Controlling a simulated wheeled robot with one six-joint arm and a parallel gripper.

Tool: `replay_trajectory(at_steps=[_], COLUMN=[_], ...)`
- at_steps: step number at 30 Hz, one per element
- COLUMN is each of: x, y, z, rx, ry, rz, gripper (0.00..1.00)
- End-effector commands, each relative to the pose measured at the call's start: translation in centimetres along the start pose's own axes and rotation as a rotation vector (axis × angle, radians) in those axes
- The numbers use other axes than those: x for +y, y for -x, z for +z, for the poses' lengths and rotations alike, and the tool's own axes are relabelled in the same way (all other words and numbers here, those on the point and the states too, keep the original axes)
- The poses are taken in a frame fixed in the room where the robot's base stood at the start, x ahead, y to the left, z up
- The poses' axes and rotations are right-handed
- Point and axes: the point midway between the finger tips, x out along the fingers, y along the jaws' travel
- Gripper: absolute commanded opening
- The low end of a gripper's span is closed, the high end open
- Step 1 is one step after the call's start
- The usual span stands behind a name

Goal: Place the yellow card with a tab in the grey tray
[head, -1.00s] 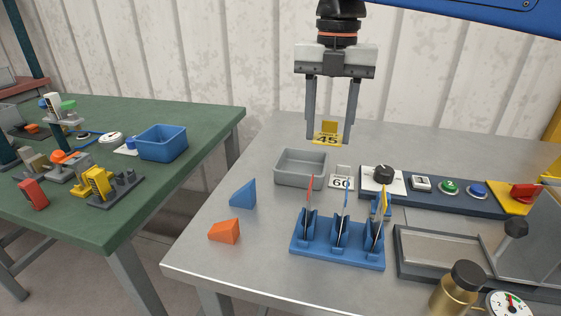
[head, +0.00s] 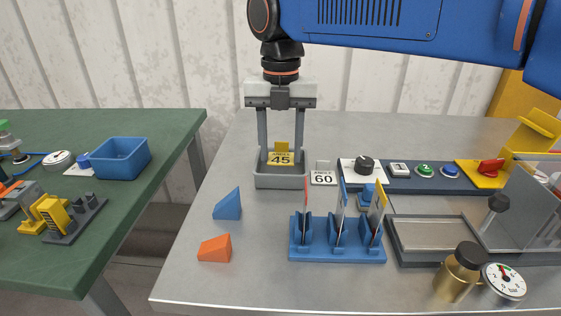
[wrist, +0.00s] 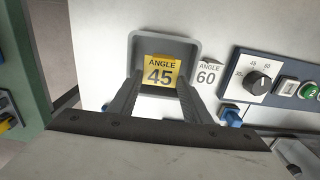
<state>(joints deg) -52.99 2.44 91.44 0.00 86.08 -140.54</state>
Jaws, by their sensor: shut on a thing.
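The yellow card with a tab (head: 281,158), marked ANGLE 45, is between the fingers of my gripper (head: 281,150). My gripper is shut on it and points down. The grey tray (head: 280,181) stands on the grey bench under the card. In the wrist view the card (wrist: 161,72) shows inside the outline of the tray (wrist: 165,39), between the two fingertips (wrist: 158,82). The card's lower edge is within or just above the tray; I cannot tell whether it touches the floor.
A control panel (head: 430,177) lies further right. A blue rack (head: 337,250) with upright pieces is in front. Blue (head: 228,204) and orange (head: 214,248) wedges lie at the front left.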

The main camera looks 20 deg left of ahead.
Motion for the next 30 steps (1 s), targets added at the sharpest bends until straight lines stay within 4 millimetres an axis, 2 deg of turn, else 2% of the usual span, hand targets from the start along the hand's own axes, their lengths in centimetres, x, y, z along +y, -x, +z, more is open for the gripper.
replay_trajectory(at_steps=[7, 20, 21, 30], x=[0.0, 0.0, 0.0, 0.0], y=[-3.2, -3.8, -3.8, -3.7], z=[-0.1, 0.0, 0.0, 0.0], rx=[0.002, 0.001, 0.001, 0.0], ry=[0.0, 0.0, 0.0, 0.0], rz=[-0.001, -0.001, -0.001, 0.0], gripper=[0.23, 0.23, 0.52, 0.52])
